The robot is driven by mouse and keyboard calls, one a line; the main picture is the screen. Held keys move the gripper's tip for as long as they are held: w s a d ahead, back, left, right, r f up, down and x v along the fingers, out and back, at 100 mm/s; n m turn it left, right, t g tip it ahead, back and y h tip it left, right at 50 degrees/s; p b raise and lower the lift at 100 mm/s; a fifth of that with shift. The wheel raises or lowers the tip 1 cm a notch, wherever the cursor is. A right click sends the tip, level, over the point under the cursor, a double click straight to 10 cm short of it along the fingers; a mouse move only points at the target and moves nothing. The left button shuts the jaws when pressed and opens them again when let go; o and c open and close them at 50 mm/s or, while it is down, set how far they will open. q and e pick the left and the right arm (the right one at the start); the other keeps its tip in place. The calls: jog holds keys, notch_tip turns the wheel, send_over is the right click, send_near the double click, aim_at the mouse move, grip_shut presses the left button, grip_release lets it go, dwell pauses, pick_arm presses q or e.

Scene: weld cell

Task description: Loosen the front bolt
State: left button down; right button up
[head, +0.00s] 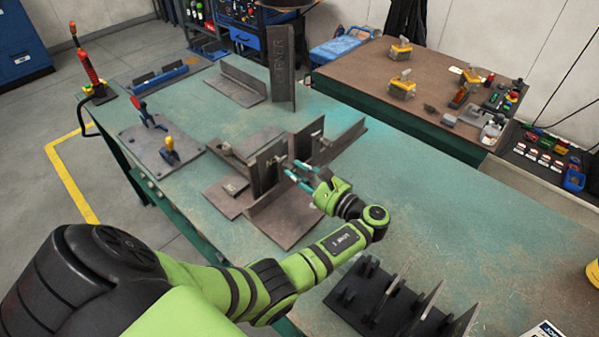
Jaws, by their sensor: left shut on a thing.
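A fixture of dark steel plates (283,217) stands on the green work table (400,190), with upright plates in its middle. My left gripper (291,168) reaches in from the right side of this fixture. Its two teal fingers point left at the front upright plate (265,172). They are shut on the front bolt at that plate; the fingers and the small size hide most of the bolt. A second, light-coloured bolt (316,136) shows farther back on the fixture. My right gripper is not in view.
A plate with red and yellow toggle clamps (160,146) lies to the left. An angle piece (236,83) and a tall plate (284,75) stand behind. A black slotted rack (385,305) is at the front.

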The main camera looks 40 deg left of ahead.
pick_arm(q)
jog(key=c, duration=1)
grip_release()
jog(key=shift+r, duration=0.1)
jog(key=d, duration=0.7)
jog(key=shift+s+d, duration=0.25)
jog(key=shift+s, duration=0.05)
